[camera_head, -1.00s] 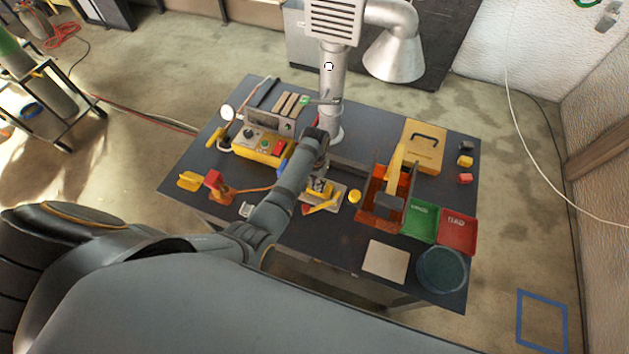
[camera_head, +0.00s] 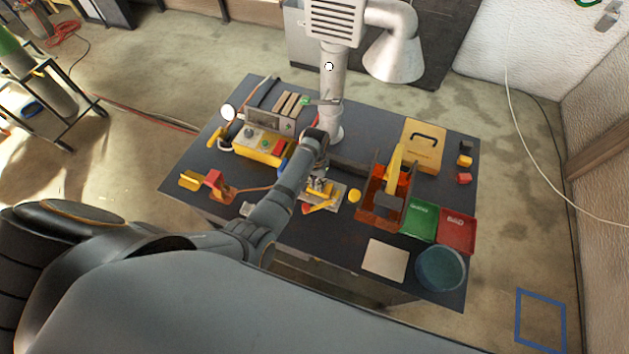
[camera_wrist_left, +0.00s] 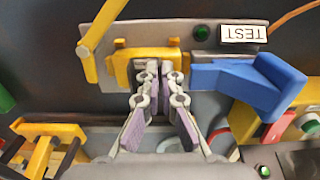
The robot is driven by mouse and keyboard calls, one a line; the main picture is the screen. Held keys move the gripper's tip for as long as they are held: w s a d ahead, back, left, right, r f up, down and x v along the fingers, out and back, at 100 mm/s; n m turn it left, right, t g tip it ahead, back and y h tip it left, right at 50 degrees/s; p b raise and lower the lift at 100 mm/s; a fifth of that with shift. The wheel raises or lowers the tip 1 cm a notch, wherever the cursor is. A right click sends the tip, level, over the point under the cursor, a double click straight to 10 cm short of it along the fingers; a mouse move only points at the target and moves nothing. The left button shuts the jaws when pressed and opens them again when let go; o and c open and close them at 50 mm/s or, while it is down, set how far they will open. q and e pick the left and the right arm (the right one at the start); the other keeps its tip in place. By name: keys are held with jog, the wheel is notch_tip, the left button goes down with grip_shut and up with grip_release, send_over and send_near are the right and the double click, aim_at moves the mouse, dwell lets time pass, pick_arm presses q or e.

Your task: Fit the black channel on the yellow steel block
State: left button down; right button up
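A yellow block (camera_wrist_left: 122,68) sits on a grey plate in the left wrist view. In the head view the grey plate (camera_head: 339,198) with its yellow parts lies mid-table, partly behind my left arm. My left gripper (camera_wrist_left: 160,76) is at the yellow block, with its fingertips close together and a narrow gap between them. I cannot tell whether anything thin is held there. I cannot make out the black channel with certainty. In the head view my arm hides the left fingertips. My right gripper is not in view.
A blue part (camera_wrist_left: 235,80) is close beside the fingers. A yellow lever (camera_wrist_left: 103,28) rises at the plate's other end. A dark bar (camera_head: 350,167) runs behind the plate. An orange crate (camera_head: 370,212), green tray (camera_head: 420,220) and red tray (camera_head: 457,230) stand to the right.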

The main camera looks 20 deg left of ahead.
pick_arm(q)
jog(key=c, duration=1.4)
grip_release()
jog(key=shift+c, duration=0.2)
notch_tip(320, 180, up, 12)
